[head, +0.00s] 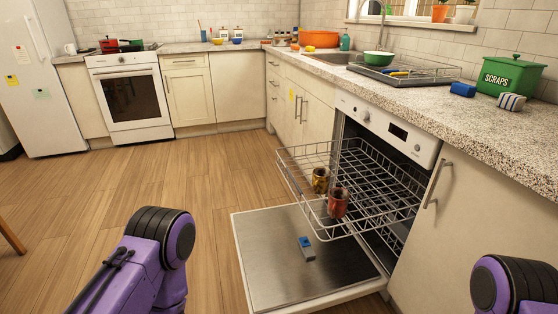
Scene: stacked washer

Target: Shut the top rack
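The dishwasher's top rack (309,160) is a wire basket pulled well out of the dishwasher (392,126), over its lowered door (268,262). Two mugs stand in it near its front: a yellowish-brown mug (320,180) and a red-brown mug (338,203). The rack's rear part is still inside the dishwasher opening. My purple left arm shows at the lower left and my purple right arm at the lower right, both apart from the rack. Neither gripper is in view.
The door lies flat and open, with a small grey and blue item (306,248) on its inner face. A granite counter (420,88) runs above, with a green scraps bin (510,75) and a dish drainer (405,74). The wooden floor (170,185) to the left is clear.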

